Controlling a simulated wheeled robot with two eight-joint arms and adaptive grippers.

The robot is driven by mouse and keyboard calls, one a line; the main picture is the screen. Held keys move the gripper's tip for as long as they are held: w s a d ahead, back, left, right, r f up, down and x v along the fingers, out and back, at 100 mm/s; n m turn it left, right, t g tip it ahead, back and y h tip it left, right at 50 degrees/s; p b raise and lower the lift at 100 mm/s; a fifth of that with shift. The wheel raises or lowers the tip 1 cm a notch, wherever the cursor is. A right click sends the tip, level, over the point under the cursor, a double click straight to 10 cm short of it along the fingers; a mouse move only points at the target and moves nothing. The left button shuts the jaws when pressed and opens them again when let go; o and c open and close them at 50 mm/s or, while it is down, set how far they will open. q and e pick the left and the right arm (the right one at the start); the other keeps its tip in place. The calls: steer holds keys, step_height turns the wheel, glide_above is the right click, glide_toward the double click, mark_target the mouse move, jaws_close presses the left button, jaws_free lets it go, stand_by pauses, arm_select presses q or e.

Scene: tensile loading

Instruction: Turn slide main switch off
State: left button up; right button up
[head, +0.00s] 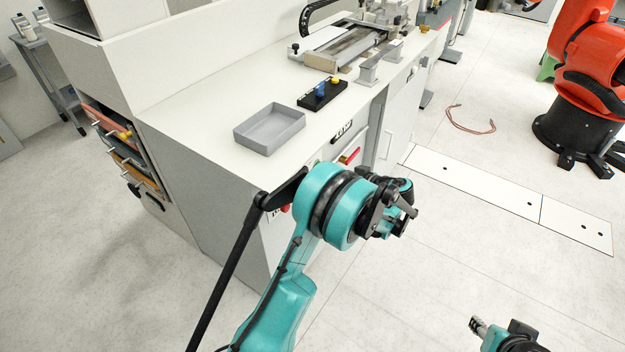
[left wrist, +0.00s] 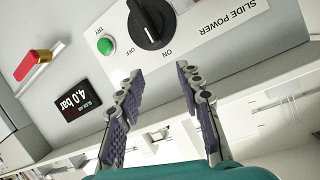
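The slide main switch is a black rotary knob (left wrist: 150,20) on a white plate (left wrist: 215,30) marked "SLIDE POWER". It is in the left wrist view, at the top, partly cut off. The knob's white mark points towards the "ON" label. My left gripper (left wrist: 160,78) is open, its two dark padded fingers facing the panel just short of the knob, with nothing between them. In the head view my left gripper (head: 402,207) is in front of the cabinet, and the knob cannot be made out. My right gripper (head: 478,326) is at the bottom edge, too small to judge.
Beside the knob are a green "TRY" button (left wrist: 106,46), a "4.0 bar" display (left wrist: 72,101) and a red-and-yellow handle (left wrist: 35,66). A grey tray (head: 270,142) and a black control box (head: 322,95) sit on the bench. Floor to the right is mostly clear; a red robot (head: 585,70) stands beyond.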

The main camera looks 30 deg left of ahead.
arm_select(q)
step_height(320, 180, down, 6)
steer(key=d+n+g+y, duration=0.1)
steer(key=n+y, duration=0.3)
steer(key=n, duration=0.1)
steer(key=w+a+b, duration=0.1)
steer(key=a+b, duration=0.1)
steer(key=a, duration=0.5)
steer(key=shift+a+f+g, duration=0.3)
steer(key=shift+a+f, duration=0.05)
steer(key=shift+f, duration=0.1)
jaws_close()
